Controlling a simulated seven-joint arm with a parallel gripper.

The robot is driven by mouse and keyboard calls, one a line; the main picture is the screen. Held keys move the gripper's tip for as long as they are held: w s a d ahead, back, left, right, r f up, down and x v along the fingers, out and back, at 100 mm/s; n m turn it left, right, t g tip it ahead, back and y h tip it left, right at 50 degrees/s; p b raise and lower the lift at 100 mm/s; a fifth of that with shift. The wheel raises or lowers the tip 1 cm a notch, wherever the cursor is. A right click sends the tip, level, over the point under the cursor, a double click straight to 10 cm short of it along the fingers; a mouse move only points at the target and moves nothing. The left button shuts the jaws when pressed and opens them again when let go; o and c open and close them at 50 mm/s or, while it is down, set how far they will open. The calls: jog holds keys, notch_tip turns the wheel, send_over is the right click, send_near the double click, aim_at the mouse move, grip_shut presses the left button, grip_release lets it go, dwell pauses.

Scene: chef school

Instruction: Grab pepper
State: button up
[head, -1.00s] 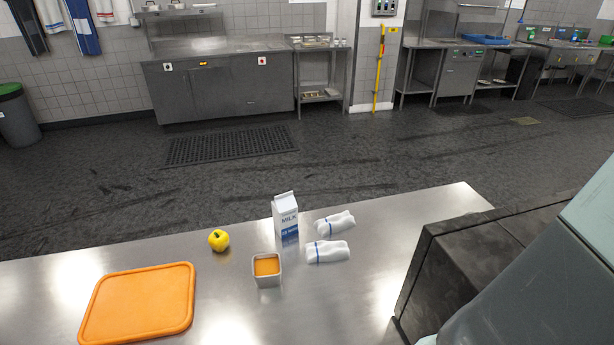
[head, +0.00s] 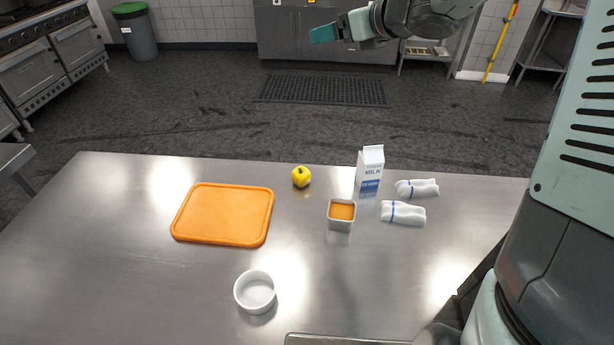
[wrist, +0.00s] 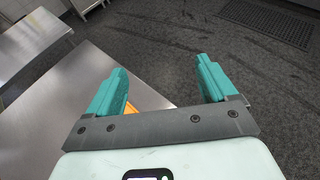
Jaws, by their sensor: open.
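A yellow pepper (head: 301,177) sits on the steel table, between the orange cutting board and the milk carton in the head view. My gripper (head: 330,33) is raised at the top of the head view, well above and beyond the table, apart from the pepper. In the wrist view its two teal fingers (wrist: 160,85) are spread with nothing between them. The pepper does not show in the wrist view.
On the table (head: 130,270) are an orange cutting board (head: 222,214), a white bowl (head: 255,291), a square container of orange food (head: 341,215), a milk carton (head: 369,170) and two rolled white towels (head: 404,213). The table's left part is clear.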

jog(key=y, duration=0.1)
send_over(297, 173)
jog(key=d, duration=0.3)
jog(key=shift+n+g, duration=0.3)
jog(key=shift+n, duration=0.1)
jog(key=f, duration=2.6)
jog(key=s+f, duration=0.1)
jog(key=f, duration=1.2)
jog(key=shift+d+f, duration=0.1)
jog(key=shift+f, duration=0.2)
jog(key=shift+f+x, duration=0.2)
jog(key=shift+x, duration=1.15)
jog(key=shift+f+x, duration=0.15)
jog(key=shift+x, duration=1.15)
jog(key=shift+d, duration=0.15)
jog(key=c, duration=1.1)
